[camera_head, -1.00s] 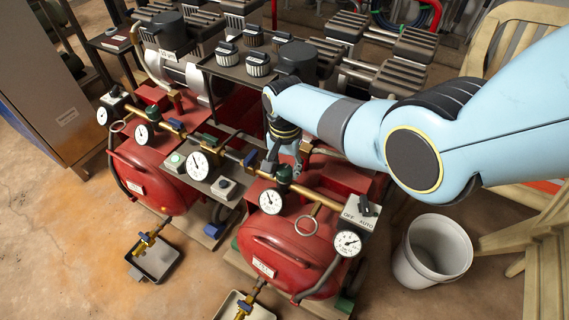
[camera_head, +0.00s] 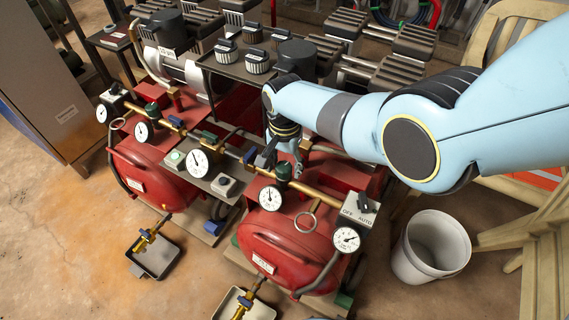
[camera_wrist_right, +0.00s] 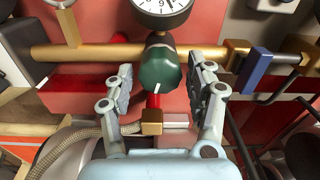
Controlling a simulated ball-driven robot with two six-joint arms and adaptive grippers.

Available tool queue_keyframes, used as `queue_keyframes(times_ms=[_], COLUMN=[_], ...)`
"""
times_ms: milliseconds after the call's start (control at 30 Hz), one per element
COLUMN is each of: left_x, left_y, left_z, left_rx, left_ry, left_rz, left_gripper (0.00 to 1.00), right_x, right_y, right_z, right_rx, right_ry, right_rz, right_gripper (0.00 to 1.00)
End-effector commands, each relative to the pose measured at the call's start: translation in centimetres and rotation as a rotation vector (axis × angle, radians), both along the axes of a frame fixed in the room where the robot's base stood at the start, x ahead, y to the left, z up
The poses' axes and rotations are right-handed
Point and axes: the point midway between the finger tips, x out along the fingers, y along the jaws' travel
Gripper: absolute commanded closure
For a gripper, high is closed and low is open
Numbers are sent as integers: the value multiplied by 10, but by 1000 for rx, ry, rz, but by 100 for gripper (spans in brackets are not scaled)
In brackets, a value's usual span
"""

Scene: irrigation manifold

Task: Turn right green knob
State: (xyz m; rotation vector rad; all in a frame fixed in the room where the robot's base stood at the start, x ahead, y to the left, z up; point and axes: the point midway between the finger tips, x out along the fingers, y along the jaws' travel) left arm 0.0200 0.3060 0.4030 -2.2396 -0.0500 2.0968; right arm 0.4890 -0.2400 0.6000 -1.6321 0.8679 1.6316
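The right green knob (camera_head: 284,172) sits on the brass pipe of the right red compressor, just above a round gauge. In the right wrist view the knob (camera_wrist_right: 159,68) is dark green and round with a white mark. My right gripper (camera_wrist_right: 167,73) is open, with one finger on each side of the knob. Gaps show between the knob and both fingers. In the head view my right gripper (camera_head: 286,158) is just behind the knob, partly hidden by my own arm. My left gripper is not in view.
A brass pipe (camera_wrist_right: 100,52) runs across behind the knob. A gauge (camera_wrist_right: 162,8) is beside it, and a blue-handled valve (camera_wrist_right: 257,72) is to the right. An OFF/AUTO switch box (camera_head: 360,209) and a white bucket (camera_head: 432,245) stand to the right in the head view.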

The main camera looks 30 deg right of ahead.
Motion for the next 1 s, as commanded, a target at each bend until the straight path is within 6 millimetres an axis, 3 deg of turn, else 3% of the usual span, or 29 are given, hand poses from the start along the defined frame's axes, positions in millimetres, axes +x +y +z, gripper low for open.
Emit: queue_keyframes(times_ms=[467, 633, 1000], left_x=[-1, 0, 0], left_y=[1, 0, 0], left_z=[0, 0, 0], left_rx=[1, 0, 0], left_ry=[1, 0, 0], left_rz=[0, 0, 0], left_gripper=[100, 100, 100], right_x=[1, 0, 1], right_y=[0, 0, 0], right_z=[9, 33, 105], right_rx=[0, 1, 0], right_ry=[-2, -4, -2], right_rz=[1, 1, 0], right_gripper=[38, 38, 38])
